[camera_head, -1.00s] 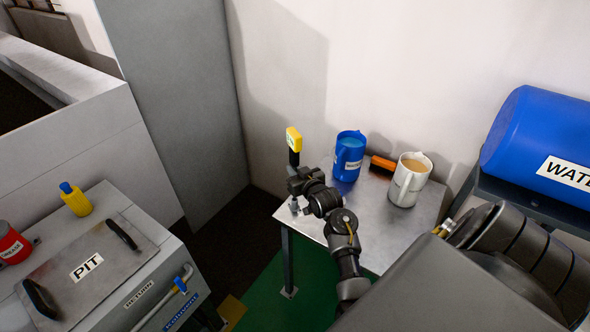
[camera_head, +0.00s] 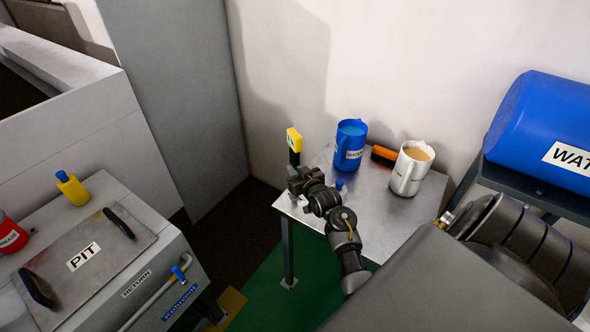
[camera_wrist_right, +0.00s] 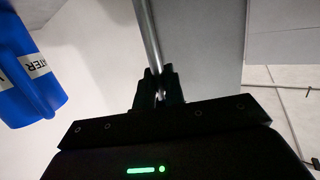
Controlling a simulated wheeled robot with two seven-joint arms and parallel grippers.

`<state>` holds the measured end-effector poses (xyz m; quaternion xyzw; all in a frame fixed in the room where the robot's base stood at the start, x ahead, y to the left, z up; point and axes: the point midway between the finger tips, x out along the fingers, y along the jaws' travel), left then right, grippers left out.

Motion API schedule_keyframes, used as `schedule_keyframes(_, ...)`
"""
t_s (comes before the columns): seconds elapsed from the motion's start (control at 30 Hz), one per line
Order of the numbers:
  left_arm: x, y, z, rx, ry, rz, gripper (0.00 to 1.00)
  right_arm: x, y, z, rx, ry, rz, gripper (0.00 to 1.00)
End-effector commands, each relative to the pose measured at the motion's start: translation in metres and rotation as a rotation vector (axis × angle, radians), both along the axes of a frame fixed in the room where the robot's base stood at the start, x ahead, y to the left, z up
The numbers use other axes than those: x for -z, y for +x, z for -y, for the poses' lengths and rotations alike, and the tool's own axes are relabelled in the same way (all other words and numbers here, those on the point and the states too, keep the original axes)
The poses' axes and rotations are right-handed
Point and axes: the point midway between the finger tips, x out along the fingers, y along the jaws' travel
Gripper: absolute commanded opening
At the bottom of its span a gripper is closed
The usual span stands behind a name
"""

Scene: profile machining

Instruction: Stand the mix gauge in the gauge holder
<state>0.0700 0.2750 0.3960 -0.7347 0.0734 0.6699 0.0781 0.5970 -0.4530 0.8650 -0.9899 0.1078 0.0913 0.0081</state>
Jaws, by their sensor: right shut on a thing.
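The mix gauge, with a yellow head (camera_head: 294,139) on a black neck, stands upright in the head view above the left end of a small metal table. My right gripper (camera_head: 296,183) is around its lower part there. In the right wrist view my right gripper (camera_wrist_right: 158,88) is shut on a thin metal rod (camera_wrist_right: 147,35), which appears to be the gauge's stem. I cannot make out the gauge holder clearly; my gripper and arm cover part of the table's left end. My left gripper is out of view.
The metal table (camera_head: 390,222) carries a blue water jug (camera_head: 350,146), an orange-and-black item (camera_head: 384,155) and a white mug-like jug (camera_head: 410,168). A small blue thing (camera_head: 340,184) shows beside my arm. A blue water drum (camera_head: 550,125) is at right, the PIT cabinet (camera_head: 140,245) at left.

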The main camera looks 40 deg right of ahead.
Motion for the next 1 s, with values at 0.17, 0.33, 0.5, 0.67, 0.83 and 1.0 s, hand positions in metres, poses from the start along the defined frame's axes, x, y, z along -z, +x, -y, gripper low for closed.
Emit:
schedule_keyframes(0.17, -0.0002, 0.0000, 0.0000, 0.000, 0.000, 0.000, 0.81, -0.0006, 0.0001, 0.0001, 0.000, 0.000, 0.001, 0.00)
schedule_keyframes(0.33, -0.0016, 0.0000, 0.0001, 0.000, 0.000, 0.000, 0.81, -0.0011, 0.0001, 0.0001, 0.000, 0.000, 0.000, 0.00)
schedule_keyframes(0.5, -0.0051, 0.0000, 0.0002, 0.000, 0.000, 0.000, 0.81, -0.0011, 0.0000, 0.0001, 0.000, 0.000, -0.001, 0.00)
schedule_keyframes(0.67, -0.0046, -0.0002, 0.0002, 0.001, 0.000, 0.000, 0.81, -0.0004, 0.0001, 0.0000, 0.000, 0.000, 0.000, 0.00)
schedule_keyframes(0.83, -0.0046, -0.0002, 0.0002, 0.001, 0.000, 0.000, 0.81, -0.0004, 0.0001, 0.0000, 0.000, 0.000, 0.000, 0.00)
schedule_keyframes(1.0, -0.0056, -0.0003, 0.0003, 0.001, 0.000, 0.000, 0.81, -0.0009, 0.0000, 0.0000, 0.000, 0.000, 0.000, 0.00)
